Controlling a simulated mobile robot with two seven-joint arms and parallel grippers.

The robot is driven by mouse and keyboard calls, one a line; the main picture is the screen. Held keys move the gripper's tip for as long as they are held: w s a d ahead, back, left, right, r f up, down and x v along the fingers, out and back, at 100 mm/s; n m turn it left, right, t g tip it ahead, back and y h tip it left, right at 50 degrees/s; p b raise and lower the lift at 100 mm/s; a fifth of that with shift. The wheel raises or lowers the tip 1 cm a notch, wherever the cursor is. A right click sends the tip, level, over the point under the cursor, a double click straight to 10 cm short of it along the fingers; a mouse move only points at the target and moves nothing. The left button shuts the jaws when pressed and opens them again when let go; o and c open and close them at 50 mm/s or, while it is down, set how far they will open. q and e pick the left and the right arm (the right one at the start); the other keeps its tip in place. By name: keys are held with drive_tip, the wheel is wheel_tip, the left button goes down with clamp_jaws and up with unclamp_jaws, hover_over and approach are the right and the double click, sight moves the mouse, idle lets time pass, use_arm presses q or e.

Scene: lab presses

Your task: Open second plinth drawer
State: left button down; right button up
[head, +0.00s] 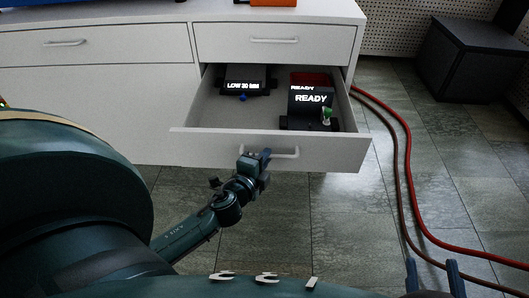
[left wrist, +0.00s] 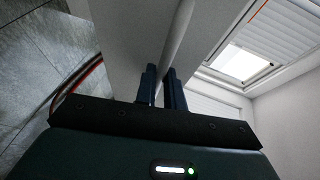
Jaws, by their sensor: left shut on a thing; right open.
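The second plinth drawer (head: 212,141), white, stands pulled out below a shut upper drawer (head: 222,47). Its pale bar handle (head: 285,155) is on the front face. My left gripper (head: 256,158) is shut on the left part of this handle. In the left wrist view the handle bar (left wrist: 179,36) runs between the fingers of my left gripper (left wrist: 162,82). My right gripper (head: 434,268) is open and empty at the bottom right, away from the drawer; only its fingertips show.
Inside the drawer are a black device reading "LOW 20 MIN" (head: 246,80) and one reading "READY" (head: 310,108) with a green-topped knob. Another shut drawer (head: 110,45) is at left. Red hoses (head: 402,170) lie on the tiled floor at right. A dark box (head: 475,65) stands behind them.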

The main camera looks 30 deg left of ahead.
use_arm(q)
drive_tip(key=shift+s, duration=0.1)
idle(0.3)
drive_tip(key=c, duration=1.5)
unclamp_jaws()
drive_tip(key=shift+v, duration=6.6)
